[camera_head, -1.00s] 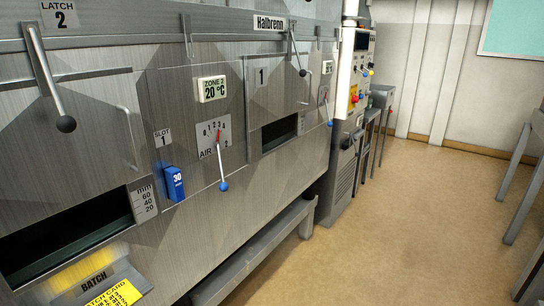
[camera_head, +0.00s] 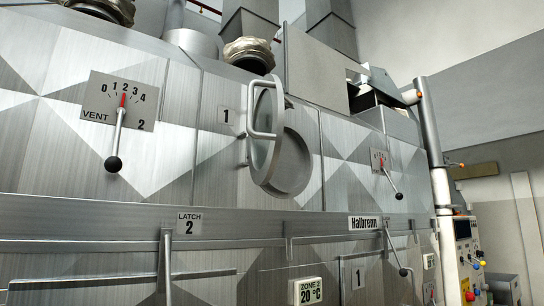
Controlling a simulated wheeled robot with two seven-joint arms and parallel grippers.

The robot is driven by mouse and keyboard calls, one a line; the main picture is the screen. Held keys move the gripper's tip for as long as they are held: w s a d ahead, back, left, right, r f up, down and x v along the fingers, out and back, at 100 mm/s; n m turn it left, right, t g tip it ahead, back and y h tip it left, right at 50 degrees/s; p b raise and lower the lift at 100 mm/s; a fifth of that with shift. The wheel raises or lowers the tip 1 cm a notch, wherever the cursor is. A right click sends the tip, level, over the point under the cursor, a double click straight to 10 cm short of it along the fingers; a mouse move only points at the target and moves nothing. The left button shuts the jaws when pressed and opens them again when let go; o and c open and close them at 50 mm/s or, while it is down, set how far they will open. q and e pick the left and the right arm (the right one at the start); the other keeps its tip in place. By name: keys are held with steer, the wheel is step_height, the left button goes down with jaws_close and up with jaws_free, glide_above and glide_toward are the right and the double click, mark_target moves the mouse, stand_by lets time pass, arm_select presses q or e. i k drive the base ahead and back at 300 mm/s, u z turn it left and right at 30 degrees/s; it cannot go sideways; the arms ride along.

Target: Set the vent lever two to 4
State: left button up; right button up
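Vent lever 2 (camera_head: 118,138) is at the upper left of the metal hood, on a grey plate (camera_head: 97,92) marked VENT, 2 and a scale from 0 to 4. The lever has a black ball knob (camera_head: 113,164) and hangs down, tilted slightly to the left. Its red pointer (camera_head: 123,101) points up at about 2. Neither of my grippers shows, and nothing touches the lever.
A similar lever (camera_head: 391,183) with a small scale plate is farther right. A round hatch (camera_head: 282,140) with a handle stands open between them, beside a label 1. Latch lever 2 (camera_head: 168,265) is below. Ducts (camera_head: 249,25) rise above the hood.

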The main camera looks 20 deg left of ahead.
mark_target(113, 164)
steer(key=u, duration=1.55)
steer(key=k, duration=0.5)
steer(key=u, duration=2)
steer(key=i, duration=1)
steer(key=z, duration=1.9)
